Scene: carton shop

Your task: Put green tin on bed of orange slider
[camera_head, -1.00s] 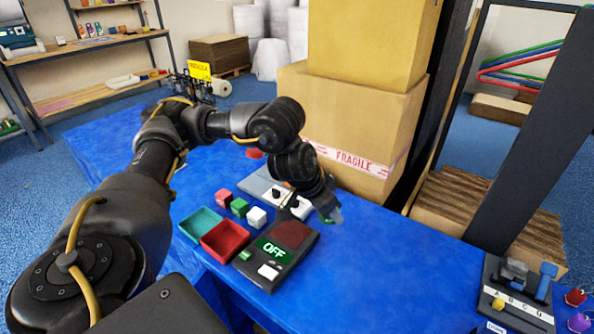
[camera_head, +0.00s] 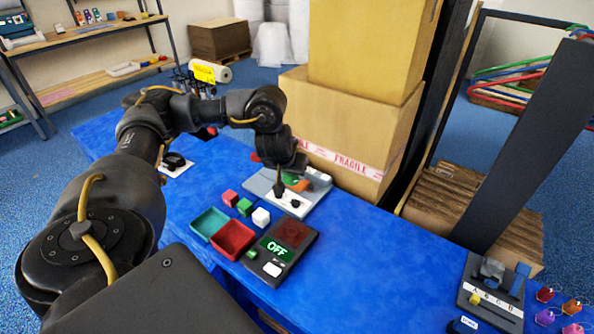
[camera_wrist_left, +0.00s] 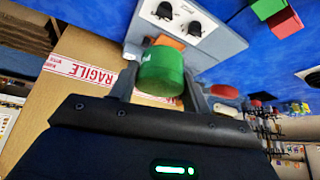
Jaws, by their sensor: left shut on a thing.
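My left gripper (camera_head: 290,174) is shut on the green tin (camera_wrist_left: 161,72), which sits between its two fingers in the left wrist view. In the head view only a little of the green tin (camera_head: 291,179) shows below the wrist. The orange slider (camera_head: 301,185) is on the grey panel (camera_head: 318,188), right beside and partly behind the tin. In the wrist view the tin covers most of the orange slider (camera_wrist_left: 169,42). I cannot tell whether the tin touches it. My right gripper is not in view.
The panel carries two dark knobs (camera_wrist_left: 195,29). Stacked cartons (camera_head: 350,130) rise close behind the panel.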

